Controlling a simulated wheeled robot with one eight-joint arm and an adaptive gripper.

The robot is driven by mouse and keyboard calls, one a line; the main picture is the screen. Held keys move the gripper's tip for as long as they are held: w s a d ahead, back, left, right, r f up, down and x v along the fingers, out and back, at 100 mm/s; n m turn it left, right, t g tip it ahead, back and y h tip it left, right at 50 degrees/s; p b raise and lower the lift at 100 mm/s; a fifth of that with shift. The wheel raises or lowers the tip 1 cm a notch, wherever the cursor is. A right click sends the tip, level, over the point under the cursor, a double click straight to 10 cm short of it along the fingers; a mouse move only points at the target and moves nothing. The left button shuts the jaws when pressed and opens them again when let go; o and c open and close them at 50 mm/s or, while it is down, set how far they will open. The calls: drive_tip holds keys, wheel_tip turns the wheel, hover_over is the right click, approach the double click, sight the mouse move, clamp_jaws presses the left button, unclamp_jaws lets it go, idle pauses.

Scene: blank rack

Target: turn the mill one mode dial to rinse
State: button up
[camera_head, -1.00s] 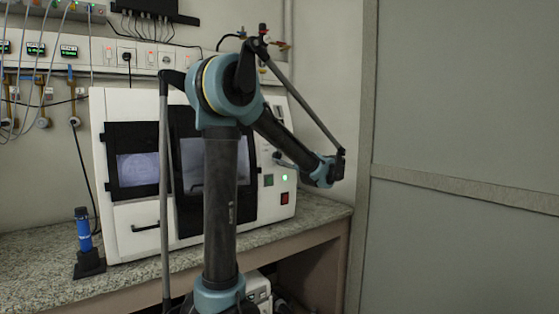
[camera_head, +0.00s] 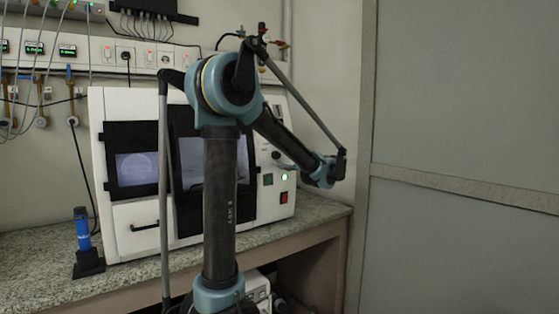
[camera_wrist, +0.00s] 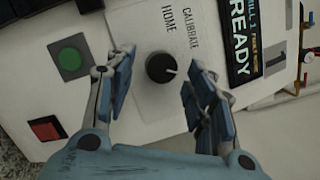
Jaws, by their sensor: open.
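The mill (camera_head: 125,225) is a white machine with dark windows on the granite bench. Its mode dial (camera_wrist: 161,67) is a black round knob with a white pointer mark, seen in the wrist view on the white panel. The pointer faces right in that view. The labels "HOME" and "CALIBRATE" show above the dial; I cannot make out a rinse label. My gripper (camera_wrist: 155,85) is open, with one blue-padded finger on each side of the dial and visible gaps to it. In the head view my gripper (camera_head: 283,160) is small beside the mill's right panel.
A green button (camera_wrist: 70,58) and a red switch (camera_wrist: 47,128) sit left of the dial in the wrist view. A lit display (camera_wrist: 240,40) reads "READY". A blue tool in a black stand (camera_head: 86,243) is on the bench. A grey door or partition (camera_head: 460,150) is at right.

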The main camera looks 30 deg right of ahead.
drive_tip(key=v, duration=1.1)
drive_tip(key=shift+s+f, duration=0.1)
drive_tip(key=shift+s, duration=0.05)
